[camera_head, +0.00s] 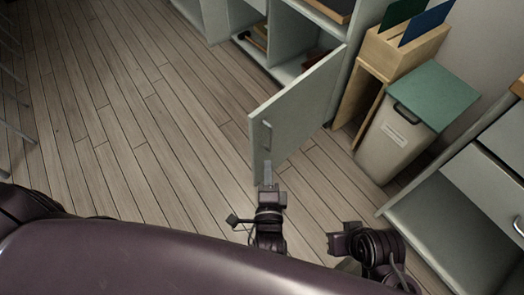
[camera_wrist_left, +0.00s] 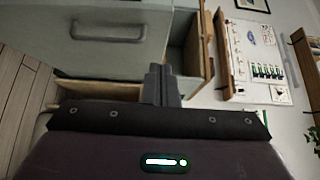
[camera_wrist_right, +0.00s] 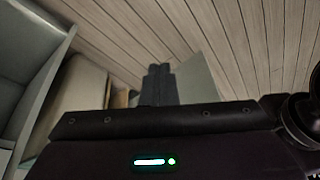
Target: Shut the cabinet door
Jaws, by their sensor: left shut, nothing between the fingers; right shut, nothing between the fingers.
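The grey-green cabinet door (camera_head: 300,113) stands swung wide open from its cabinet (camera_head: 349,42), jutting out over the floor. Its handle (camera_head: 266,136) is near the free edge. My left gripper (camera_head: 267,172) is shut and empty, at the lower free edge of the door; whether it touches cannot be told. In the left wrist view, the door (camera_wrist_left: 120,62) and its handle (camera_wrist_left: 107,32) are left of the shut fingers (camera_wrist_left: 163,76). My right gripper shows shut and empty in the right wrist view (camera_wrist_right: 158,76); in the head view its fingertips are unclear.
A pale bin with a green lid (camera_head: 436,93) and a wooden box holder (camera_head: 400,50) stand right of the door. A drawer unit (camera_head: 488,188) is at the right edge. Open shelves (camera_head: 290,68) hold small items.

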